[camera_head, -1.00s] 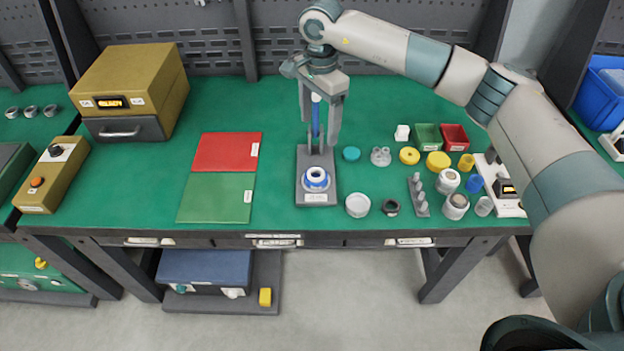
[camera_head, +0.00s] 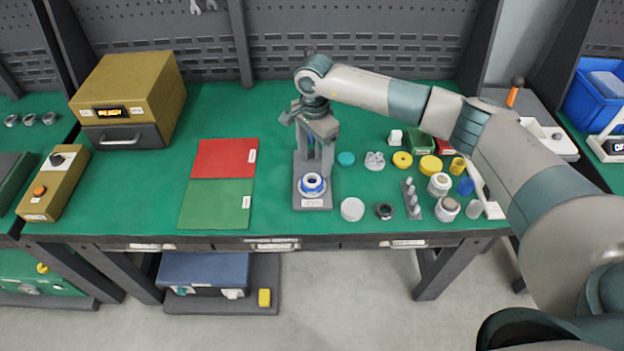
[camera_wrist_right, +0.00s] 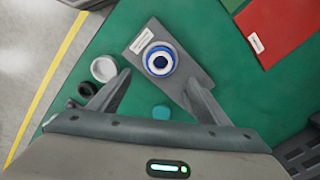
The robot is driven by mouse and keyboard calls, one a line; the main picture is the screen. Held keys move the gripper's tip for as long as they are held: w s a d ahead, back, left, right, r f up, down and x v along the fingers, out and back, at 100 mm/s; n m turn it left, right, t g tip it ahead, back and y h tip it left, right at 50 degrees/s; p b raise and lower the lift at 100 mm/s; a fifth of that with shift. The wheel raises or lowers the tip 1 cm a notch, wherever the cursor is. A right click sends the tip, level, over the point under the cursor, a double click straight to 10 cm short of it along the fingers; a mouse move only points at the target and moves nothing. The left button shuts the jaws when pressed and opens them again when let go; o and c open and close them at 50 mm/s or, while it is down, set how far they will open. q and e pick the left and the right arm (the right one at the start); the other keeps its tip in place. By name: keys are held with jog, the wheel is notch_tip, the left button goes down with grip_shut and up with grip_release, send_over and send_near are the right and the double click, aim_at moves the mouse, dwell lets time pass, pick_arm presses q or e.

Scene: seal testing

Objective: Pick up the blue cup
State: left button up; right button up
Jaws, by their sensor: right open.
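A round blue-and-white cup-like part (camera_head: 312,183) with a dark centre stands on the front of a grey stand (camera_head: 313,204). It also shows in the right wrist view (camera_wrist_right: 160,61), just beyond the fingertips. A small plain blue cup (camera_head: 465,186) stands farther right among the small parts. I cannot tell for sure which of the two is the blue cup. My right gripper (camera_head: 315,158) points down over the stand, above and behind the blue-and-white part. In the right wrist view (camera_wrist_right: 158,80) its fingers are apart with nothing gripped. My left gripper is out of view.
White, yellow and grey small parts stand right of the stand, with a white lid (camera_head: 352,209) and a dark ring (camera_head: 384,211) nearest. Red (camera_head: 222,157) and green (camera_head: 216,205) mats lie left. A yellow-brown instrument (camera_head: 130,85) stands at the back left. The green tabletop between is clear.

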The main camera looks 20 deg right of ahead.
aim_at(312, 179)
jog(key=shift+f+p, duration=0.5)
jog(key=shift+f, duration=1.35)
jog(key=shift+s+a+f+p, duration=0.2)
jog(key=shift+f+p, duration=0.25)
jog(key=shift+p, duration=0.3)
jog(key=f+p, duration=0.2)
jog(key=f, duration=0.1)
jog(key=shift+a+f, duration=0.2)
jog(key=shift+f, duration=0.45)
jog(key=shift+c, duration=0.3)
jog(key=c, duration=1.1)
